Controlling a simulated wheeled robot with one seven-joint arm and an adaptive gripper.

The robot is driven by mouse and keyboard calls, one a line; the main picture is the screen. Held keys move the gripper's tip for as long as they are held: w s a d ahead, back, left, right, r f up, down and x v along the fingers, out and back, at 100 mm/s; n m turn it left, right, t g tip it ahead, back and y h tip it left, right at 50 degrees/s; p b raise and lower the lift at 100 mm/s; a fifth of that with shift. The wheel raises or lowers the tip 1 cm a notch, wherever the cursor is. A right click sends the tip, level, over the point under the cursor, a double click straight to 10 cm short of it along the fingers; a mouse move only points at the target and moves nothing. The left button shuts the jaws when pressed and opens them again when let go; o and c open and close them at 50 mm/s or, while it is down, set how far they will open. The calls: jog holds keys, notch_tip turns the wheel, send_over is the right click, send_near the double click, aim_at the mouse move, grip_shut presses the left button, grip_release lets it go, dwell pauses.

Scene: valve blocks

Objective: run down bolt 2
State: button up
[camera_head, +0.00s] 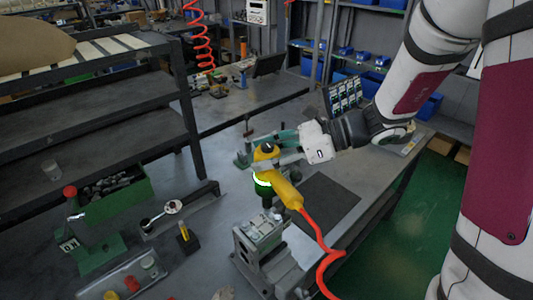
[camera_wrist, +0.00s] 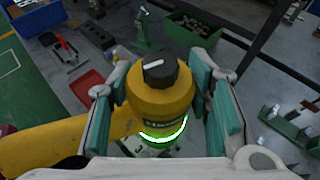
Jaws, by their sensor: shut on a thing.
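A yellow power tool (camera_head: 283,188) with a black top knob and a glowing green ring stands upright in my gripper (camera_head: 270,158). In the wrist view the tool (camera_wrist: 160,97) sits between the two teal-padded fingers of my gripper (camera_wrist: 161,108), which are shut on its body. Its handle points left there. In the head view its dark lower end is just above a grey metal valve block (camera_head: 259,228), held on a vise (camera_head: 268,265). Whether the tip touches a bolt cannot be told. Bolt 2 cannot be made out; the tool hides much of the block top in the wrist view.
An orange air hose (camera_head: 325,262) runs from the tool handle toward the lower right. A dark mat (camera_head: 322,198) lies on the bench right of the block. A torque wrench (camera_head: 160,217), a green bin (camera_head: 117,192) and a red-knobbed green press (camera_head: 91,240) stand left.

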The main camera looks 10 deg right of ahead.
aim_at(266, 144)
jog(key=shift+f+b, duration=0.3)
jog(key=shift+f, duration=1)
dwell(4.5)
jog(key=shift+r, duration=0.2)
jog(key=shift+r+p, duration=0.4)
jog(key=shift+r, duration=0.15)
jog(key=shift+r+p, duration=1.3)
jog(key=shift+r, duration=1.6)
